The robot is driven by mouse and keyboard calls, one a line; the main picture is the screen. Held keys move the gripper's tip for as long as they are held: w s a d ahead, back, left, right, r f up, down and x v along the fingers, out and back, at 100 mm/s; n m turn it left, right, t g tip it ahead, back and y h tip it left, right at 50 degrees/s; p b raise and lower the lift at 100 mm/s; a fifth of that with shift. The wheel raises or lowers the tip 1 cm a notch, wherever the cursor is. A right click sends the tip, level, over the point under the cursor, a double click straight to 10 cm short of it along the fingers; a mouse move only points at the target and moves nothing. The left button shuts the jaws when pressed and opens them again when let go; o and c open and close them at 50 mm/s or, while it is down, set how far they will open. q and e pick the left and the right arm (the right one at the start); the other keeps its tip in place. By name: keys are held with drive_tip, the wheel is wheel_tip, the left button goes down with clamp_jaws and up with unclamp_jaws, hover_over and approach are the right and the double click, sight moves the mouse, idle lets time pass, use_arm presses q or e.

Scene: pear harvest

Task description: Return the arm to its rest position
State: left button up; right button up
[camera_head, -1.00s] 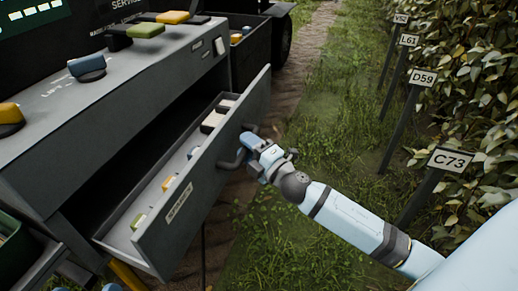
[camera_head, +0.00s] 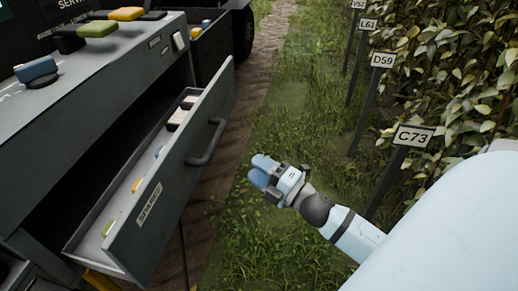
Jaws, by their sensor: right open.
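My right gripper (camera_head: 262,171) is open and empty, with light blue fingers. It hangs over the grass to the right of the open drawer (camera_head: 170,205), clear of the drawer's dark handle (camera_head: 207,143). My right arm (camera_head: 350,232) reaches in from the lower right, bent toward the drawer. My left gripper is not in view.
The drawer is pulled out of a grey cabinet (camera_head: 95,90) and holds several small coloured and white items. Knobs and blocks sit on the cabinet top. Signposts, one marked C73 (camera_head: 413,136), stand before a leafy hedge (camera_head: 465,90) at right. Grass (camera_head: 300,80) lies between.

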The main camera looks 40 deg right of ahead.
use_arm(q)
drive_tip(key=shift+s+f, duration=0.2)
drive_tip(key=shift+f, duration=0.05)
use_arm(e)
drive_tip(key=s+a+r+m+g+y+p, duration=0.15)
drive_tip(key=s+a+r+m, duration=0.25)
drive_tip(key=a+m, duration=0.55)
drive_tip(key=s+a+r+m+y, duration=0.2)
drive_tip(key=s+a+r+m, duration=0.1)
drive_tip(key=a+m, duration=0.6)
use_arm(q)
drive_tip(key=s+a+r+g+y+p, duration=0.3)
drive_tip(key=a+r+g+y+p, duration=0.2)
drive_tip(key=p, duration=3)
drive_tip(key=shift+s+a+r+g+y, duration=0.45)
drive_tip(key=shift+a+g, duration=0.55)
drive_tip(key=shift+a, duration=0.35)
use_arm(e)
drive_tip(key=s+d+r+n+g+h, duration=0.1)
drive_tip(key=s+d+r+g+h, duration=0.3)
drive_tip(key=d+g+h, duration=0.1)
drive_tip(key=shift+d+r+g, duration=0.35)
drive_tip(key=shift+d+g, duration=0.45)
drive_tip(key=shift+g, duration=0.15)
